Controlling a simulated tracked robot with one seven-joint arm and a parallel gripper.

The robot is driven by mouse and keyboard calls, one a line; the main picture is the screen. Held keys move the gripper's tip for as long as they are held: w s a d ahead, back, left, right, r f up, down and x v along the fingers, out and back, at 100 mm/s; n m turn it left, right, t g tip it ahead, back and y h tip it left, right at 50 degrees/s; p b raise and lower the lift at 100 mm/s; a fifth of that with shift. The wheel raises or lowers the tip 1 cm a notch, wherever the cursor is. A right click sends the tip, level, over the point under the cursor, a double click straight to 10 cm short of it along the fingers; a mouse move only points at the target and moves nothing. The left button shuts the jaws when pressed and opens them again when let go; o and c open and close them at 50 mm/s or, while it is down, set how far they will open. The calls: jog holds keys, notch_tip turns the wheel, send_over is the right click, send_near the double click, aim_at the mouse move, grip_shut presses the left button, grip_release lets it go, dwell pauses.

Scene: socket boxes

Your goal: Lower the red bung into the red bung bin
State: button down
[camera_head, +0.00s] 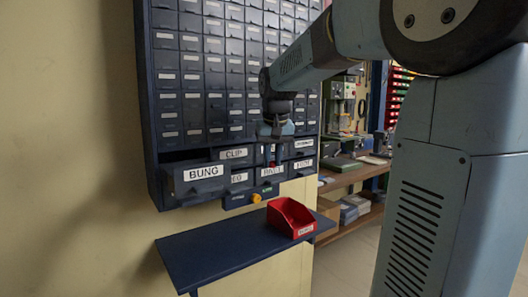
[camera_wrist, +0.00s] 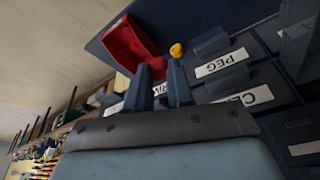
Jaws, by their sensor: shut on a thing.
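My gripper (camera_head: 272,152) hangs in front of the labelled drawers, pointing down, above and behind the red bin. It is shut on the red bung (camera_head: 272,164), a small red spot at the fingertips.
The drawer labelled BUNG (camera_head: 197,187) sticks out of the cabinet (camera_head: 205,90), left of the gripper. A yellow-orange round thing (camera_head: 256,198) is at a lower drawer front, close to the bin. The left part of the shelf (camera_head: 205,258) is bare. A workbench (camera_head: 350,178) stands behind at right.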

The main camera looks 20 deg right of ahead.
jog(key=w+d+f, duration=0.5)
jog(key=d+f, duration=0.3)
jog(key=w+d+f, duration=0.5)
jog(key=d+f, duration=0.3)
jog(key=shift+w+d, duration=0.15)
jog(key=shift+w, duration=0.25)
dwell(0.6)
jog(key=shift+f, duration=3.3)
jog(key=shift+f, duration=1.95)
